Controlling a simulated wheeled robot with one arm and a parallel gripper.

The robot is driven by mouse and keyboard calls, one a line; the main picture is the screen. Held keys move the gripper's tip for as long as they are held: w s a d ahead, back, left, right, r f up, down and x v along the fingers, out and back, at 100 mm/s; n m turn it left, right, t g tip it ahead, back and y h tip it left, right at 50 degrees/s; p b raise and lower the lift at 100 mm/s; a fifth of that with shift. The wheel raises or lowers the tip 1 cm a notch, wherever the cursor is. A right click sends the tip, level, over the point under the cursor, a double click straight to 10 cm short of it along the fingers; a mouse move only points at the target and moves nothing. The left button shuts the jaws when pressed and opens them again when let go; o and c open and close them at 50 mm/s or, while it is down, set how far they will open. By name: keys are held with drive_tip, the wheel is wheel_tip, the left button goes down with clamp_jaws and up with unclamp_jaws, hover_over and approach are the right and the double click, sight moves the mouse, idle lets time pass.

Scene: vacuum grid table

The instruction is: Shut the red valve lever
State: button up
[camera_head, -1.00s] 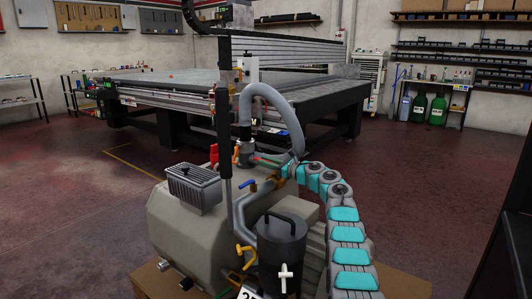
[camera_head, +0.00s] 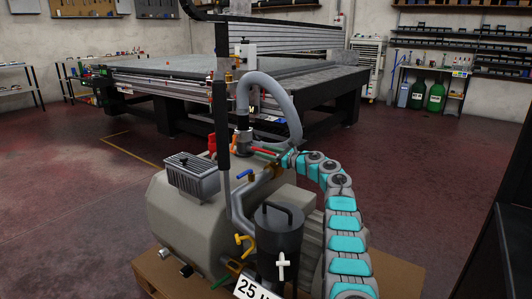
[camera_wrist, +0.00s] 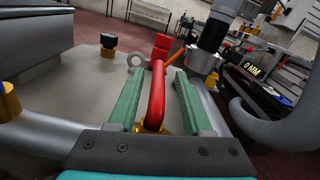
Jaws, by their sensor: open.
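The red valve lever (camera_wrist: 157,92) runs lengthwise through the middle of the wrist view, with a brass fitting under its near end. My gripper (camera_wrist: 158,78) is open, with one green finger on each side of the lever and visible gaps between. The fingers do not appear to press on it. In the head view the lever (camera_head: 265,151) is a small red bar beside the grey hose fitting on the pump. My gripper (camera_head: 280,157) is at its right end there, small and partly hidden by my teal arm.
The beige pump tank (camera_head: 185,225) stands on a wooden base (camera_head: 160,275). A curved grey hose (camera_head: 290,105) rises close behind the lever. A separate red part (camera_head: 212,143) lies to the left. Blue and yellow handles and a dark canister (camera_head: 279,240) are in front.

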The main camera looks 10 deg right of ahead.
drive_tip(key=b, duration=0.1)
drive_tip(key=s+d+b, duration=0.1)
drive_tip(key=b, duration=0.1)
drive_tip(key=shift+s+f, duration=0.1)
drive_tip(key=shift+f, duration=0.2)
drive_tip(key=shift+r+b+v, duration=0.15)
drive_tip(key=shift+b+v, duration=0.2)
drive_tip(key=shift+v, duration=1.15)
drive_tip(key=shift+r+b+v, duration=0.15)
drive_tip(key=shift+b+v, duration=0.2)
drive_tip(key=shift+v, duration=1.2)
drive_tip(key=shift+d, duration=0.1)
